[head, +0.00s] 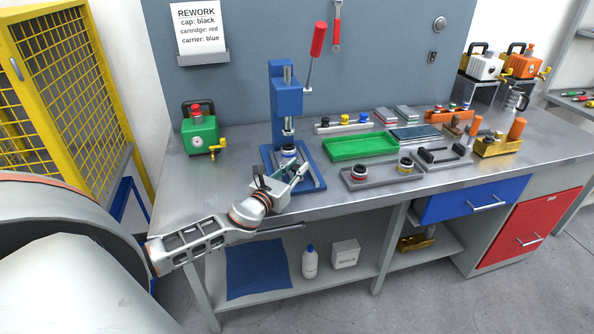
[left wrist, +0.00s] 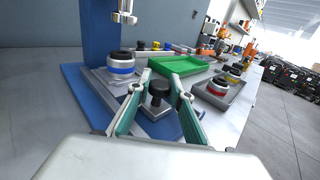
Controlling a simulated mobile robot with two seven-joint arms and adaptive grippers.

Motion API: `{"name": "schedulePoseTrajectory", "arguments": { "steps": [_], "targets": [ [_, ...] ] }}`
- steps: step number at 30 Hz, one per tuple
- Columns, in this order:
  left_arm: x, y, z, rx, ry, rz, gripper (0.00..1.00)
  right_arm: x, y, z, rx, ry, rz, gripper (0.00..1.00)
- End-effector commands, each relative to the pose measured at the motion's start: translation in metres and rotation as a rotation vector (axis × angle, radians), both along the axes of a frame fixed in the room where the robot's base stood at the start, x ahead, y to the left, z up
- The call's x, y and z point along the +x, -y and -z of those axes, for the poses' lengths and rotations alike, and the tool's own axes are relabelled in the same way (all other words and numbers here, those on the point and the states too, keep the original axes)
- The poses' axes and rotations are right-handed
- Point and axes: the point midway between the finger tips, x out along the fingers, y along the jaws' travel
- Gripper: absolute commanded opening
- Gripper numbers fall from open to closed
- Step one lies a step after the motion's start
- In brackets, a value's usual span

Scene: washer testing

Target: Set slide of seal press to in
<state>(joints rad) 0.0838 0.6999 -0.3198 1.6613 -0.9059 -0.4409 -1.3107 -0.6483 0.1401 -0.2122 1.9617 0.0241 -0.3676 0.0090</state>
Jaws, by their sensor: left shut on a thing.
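The blue seal press (head: 285,95) stands on the bench with its red-handled lever up. Its metal ram (left wrist: 124,10) is raised. A round part with a blue band and black top (left wrist: 121,66) sits on the grey slide (left wrist: 155,125) of the press; it also shows in the head view (head: 288,152). It appears below the ram, but I cannot tell whether the slide is fully in. My left gripper (left wrist: 161,82) is shut on the slide's black knob (left wrist: 158,96), with a finger on each side. In the head view the gripper hides the knob. My right gripper is not in view.
A green tray (head: 361,147) lies right of the press, and a grey tray (head: 382,175) with two round parts is nearer the front edge. A green pump-like unit (head: 200,135) stands at the left. The bench between it and the press is clear.

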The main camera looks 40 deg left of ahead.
Motion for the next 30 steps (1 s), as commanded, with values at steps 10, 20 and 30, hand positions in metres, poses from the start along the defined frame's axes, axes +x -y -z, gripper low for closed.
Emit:
{"name": "schedulePoseTrajectory", "arguments": {
  "steps": [10, 20, 30],
  "targets": [
    [0.001, -0.003, -0.002, 0.002, 0.003, -0.006, 0.37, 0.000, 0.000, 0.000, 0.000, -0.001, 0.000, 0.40],
    [-0.022, 0.000, 0.000, 0.003, 0.000, -0.004, 0.37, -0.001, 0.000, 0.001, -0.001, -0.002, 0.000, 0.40],
    [-0.080, 0.004, 0.000, 0.002, 0.000, -0.004, 0.37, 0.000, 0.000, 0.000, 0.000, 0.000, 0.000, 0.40]
  ]
}}
